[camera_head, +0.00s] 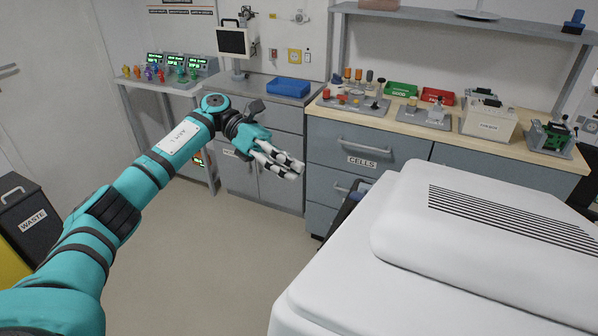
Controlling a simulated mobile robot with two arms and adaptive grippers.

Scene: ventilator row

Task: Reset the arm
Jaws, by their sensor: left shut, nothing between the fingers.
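My left arm (137,186), teal with dark joints, reaches in from the lower left toward the middle of the picture. My left gripper (291,169) is shut and empty. My right arm and right gripper are not in view.
Behind are grey drawers labelled CELLS (362,161) and a wooden counter (455,135) with devices. A blue tray (288,86) lies on the grey counter. A WASTE bin (33,220) stands left. The floor (215,270) is clear.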

